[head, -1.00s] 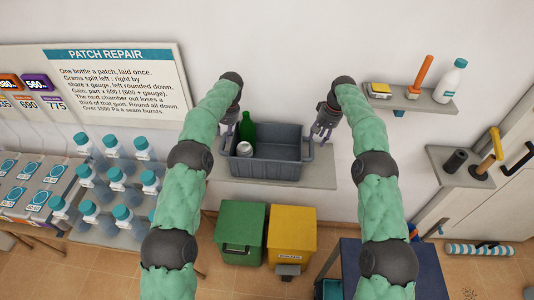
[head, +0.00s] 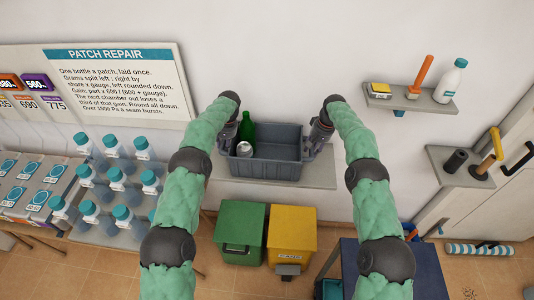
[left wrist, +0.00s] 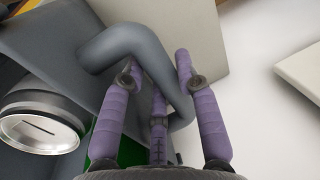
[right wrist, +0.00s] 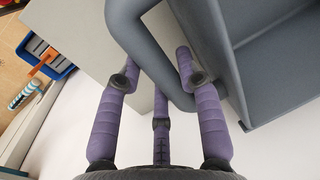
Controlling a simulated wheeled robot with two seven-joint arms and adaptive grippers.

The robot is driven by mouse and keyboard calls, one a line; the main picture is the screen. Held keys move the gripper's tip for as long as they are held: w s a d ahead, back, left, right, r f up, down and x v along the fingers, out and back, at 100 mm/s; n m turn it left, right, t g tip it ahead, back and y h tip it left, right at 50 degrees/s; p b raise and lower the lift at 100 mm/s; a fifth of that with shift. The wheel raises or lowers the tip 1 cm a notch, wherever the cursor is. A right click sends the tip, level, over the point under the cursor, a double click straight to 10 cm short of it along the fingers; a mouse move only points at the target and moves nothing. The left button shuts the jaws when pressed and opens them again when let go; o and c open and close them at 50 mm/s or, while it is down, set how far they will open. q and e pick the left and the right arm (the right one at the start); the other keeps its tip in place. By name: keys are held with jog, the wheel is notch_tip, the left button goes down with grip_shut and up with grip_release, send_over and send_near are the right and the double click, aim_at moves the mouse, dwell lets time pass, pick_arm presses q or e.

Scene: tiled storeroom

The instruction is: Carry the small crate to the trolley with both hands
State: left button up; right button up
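The small grey crate (head: 270,170) sits on a grey wall shelf, holding a green bottle (head: 247,130) and a silver can (head: 245,149) in its left part. My left gripper (head: 226,138) is at the crate's left handle. In the left wrist view the handle (left wrist: 135,45) passes between its spread fingers. My right gripper (head: 317,140) is at the right handle. In the right wrist view that handle (right wrist: 150,55) lies between its spread fingers. Neither gripper visibly clamps its handle. A dark-blue-topped piece (head: 425,272) at lower right may be the trolley; my right arm partly hides it.
Green (head: 242,228) and yellow (head: 291,232) bins stand below the shelf (head: 320,176). Several blue-capped bottles fill the table at left. Small wall shelves (head: 430,102) with tools and a white bottle are at right. A striped roll (head: 480,249) lies on the floor.

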pick_arm(q)
grip_shut()
pick_arm(e)
grip_shut()
pick_arm(q)
jog(key=shift+r, duration=0.2)
pick_arm(e)
jog(key=shift+r, duration=0.2)
